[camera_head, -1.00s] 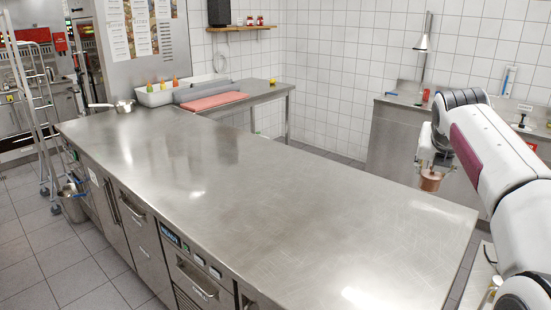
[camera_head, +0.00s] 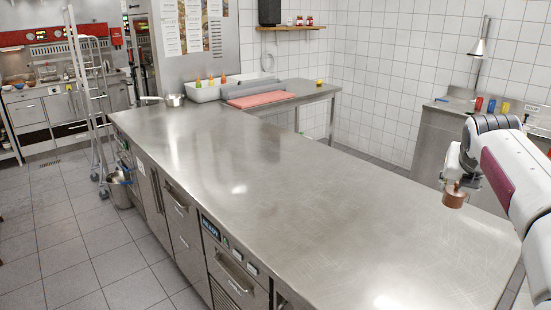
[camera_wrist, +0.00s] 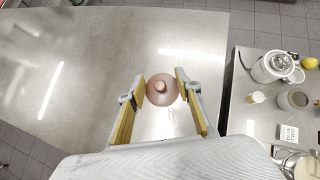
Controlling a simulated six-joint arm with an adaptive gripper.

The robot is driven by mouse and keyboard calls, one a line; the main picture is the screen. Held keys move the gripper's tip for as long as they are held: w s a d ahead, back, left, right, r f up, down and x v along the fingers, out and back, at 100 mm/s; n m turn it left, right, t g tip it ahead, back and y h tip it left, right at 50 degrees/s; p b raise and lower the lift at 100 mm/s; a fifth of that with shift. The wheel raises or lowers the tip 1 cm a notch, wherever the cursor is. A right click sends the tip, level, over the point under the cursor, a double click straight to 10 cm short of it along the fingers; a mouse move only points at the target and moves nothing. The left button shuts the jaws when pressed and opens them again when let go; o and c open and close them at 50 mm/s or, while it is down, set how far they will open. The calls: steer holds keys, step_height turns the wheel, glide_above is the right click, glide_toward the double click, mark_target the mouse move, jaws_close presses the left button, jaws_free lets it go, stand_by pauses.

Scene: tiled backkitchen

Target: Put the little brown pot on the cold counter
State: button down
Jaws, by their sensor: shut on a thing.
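The little brown pot (camera_head: 455,196) hangs in my gripper (camera_head: 462,180) at the right of the head view, by the right end of the long steel counter (camera_head: 300,200). In the wrist view the pot (camera_wrist: 161,90) sits between the yellow-padded fingers of my gripper (camera_wrist: 161,92), seen from above with a small knob in its middle. My gripper is shut on it. Bare steel counter top (camera_wrist: 100,60) shows below and beyond the pot in the wrist view. The pot's underside is hidden there.
The long counter top is mostly clear. A saucepan (camera_head: 173,100) stands at its far left end, near a red board (camera_head: 255,100) and a white bin of bottles (camera_head: 208,92). In the wrist view a side table holds a white appliance (camera_wrist: 272,66) and a lemon (camera_wrist: 310,63).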

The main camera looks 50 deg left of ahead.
step_height(320, 180, down, 15)
steer(key=shift+f, duration=0.15)
steer(key=shift+f, duration=0.1)
stand_by(0.7)
steer(key=shift+f, duration=3.05)
steer(key=shift+f, duration=0.1)
steer(key=shift+f, duration=1.75)
steer(key=shift+f, duration=0.1)
steer(key=c, duration=1.4)
jaws_free()
